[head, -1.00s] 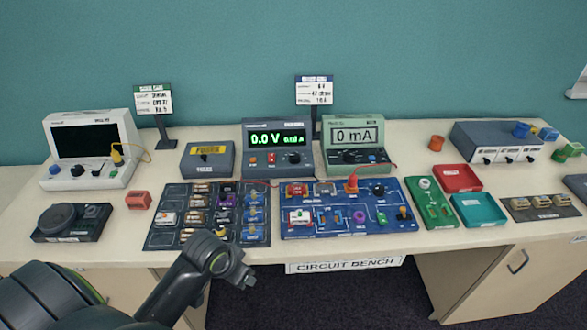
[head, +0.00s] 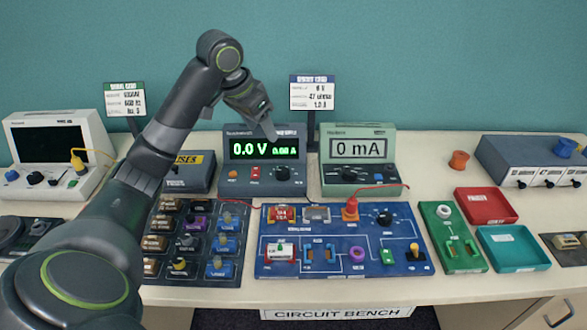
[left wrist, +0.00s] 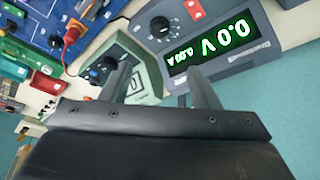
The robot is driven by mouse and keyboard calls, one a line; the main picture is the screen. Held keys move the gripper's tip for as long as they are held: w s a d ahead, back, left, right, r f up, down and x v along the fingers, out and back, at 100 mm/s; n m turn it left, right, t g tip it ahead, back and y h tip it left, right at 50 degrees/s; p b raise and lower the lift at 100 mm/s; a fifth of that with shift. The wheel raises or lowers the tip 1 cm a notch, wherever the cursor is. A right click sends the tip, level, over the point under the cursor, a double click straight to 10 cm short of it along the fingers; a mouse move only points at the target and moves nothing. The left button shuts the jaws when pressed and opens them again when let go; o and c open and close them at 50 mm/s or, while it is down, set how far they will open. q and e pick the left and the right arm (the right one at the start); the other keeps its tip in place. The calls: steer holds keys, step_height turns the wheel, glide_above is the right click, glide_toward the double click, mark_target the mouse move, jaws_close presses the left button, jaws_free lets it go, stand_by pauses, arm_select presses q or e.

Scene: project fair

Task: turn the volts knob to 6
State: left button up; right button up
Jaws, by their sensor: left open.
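The power supply (head: 264,150) stands at the back of the bench, its green display reading 0.0 V and 0.00 A. Its black round knob (head: 282,173) is at the lower right of the front panel; its lettering is too small to read. The knob (left wrist: 160,27) also shows in the left wrist view, upside down. My right gripper is not in view.
A green meter (head: 358,160) reading 0 mA stands close right of the supply. A fuse box (head: 188,172) stands left. A blue circuit board (head: 340,265) with a red plug (head: 351,209) and wires lies in front. A sign (head: 311,93) stands behind.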

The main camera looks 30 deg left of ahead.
arm_select(q)
glide_toward(283, 171)
steer(key=p+x, duration=0.1)
steer(key=x, duration=0.2)
steer(key=shift+w+f, duration=0.1)
steer(key=shift+f, duration=0.3)
steer(key=x, duration=0.3)
steer(key=shift+w+f, duration=0.2)
steer(key=shift+f, duration=0.1)
steer(key=shift+w+f, duration=0.15)
steer(key=shift+f, duration=0.3)
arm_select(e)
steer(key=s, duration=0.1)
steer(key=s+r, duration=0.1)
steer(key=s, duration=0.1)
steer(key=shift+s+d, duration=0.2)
